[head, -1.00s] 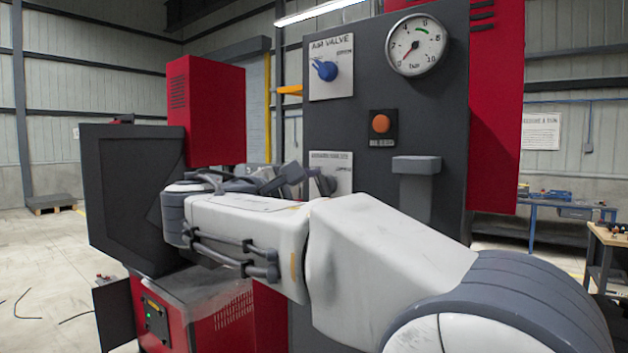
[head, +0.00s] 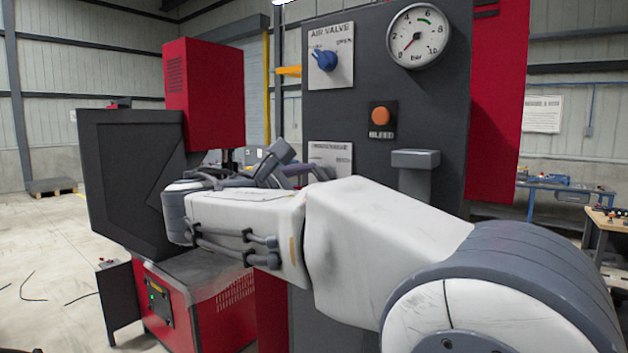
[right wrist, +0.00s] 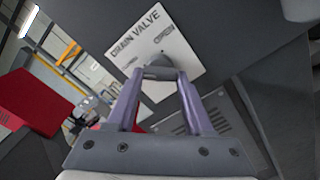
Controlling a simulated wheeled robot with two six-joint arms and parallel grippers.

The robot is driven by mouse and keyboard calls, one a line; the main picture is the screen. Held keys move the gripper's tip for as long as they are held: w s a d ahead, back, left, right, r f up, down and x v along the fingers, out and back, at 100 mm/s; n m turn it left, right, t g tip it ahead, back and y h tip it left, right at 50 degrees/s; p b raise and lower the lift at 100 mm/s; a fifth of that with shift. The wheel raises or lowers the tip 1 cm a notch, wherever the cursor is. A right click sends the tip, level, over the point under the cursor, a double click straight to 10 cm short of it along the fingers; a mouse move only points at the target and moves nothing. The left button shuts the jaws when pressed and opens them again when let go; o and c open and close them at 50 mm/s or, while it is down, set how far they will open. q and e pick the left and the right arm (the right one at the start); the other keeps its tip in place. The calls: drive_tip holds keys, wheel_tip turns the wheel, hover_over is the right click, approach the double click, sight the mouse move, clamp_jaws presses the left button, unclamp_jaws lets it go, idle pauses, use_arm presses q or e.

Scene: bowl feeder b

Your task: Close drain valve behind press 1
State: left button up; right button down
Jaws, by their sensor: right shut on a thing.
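The white drain valve plate (right wrist: 158,45) shows in the right wrist view, tilted in the picture, with "DRAIN VALVE" on it and smaller words too blurred to read surely. A grey valve handle (right wrist: 160,73) stands out from it. My right gripper (right wrist: 161,82) is shut on this handle, with one lavender finger at each side. In the head view the same plate (head: 332,153) sits low on the dark panel. My right gripper (head: 310,170) reaches it from the left; my arm hides the plate's lower part and the handle. My left gripper is out of view.
The dark panel (head: 350,105) also carries an air valve with a blue knob (head: 325,60), a gauge (head: 418,36), an orange button (head: 381,116) and a grey jutting block (head: 415,159) close above my forearm. A red and black machine (head: 130,180) stands at left.

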drive_tip(key=shift+c, duration=1.4)
unclamp_jaws()
drive_tip(key=b+v, duration=0.3)
drive_tip(key=v, duration=0.7)
drive_tip(key=shift+s+a+b, duration=0.2)
drive_tip(key=shift+s+b, duration=0.05)
drive_tip(key=shift+b, duration=0.1)
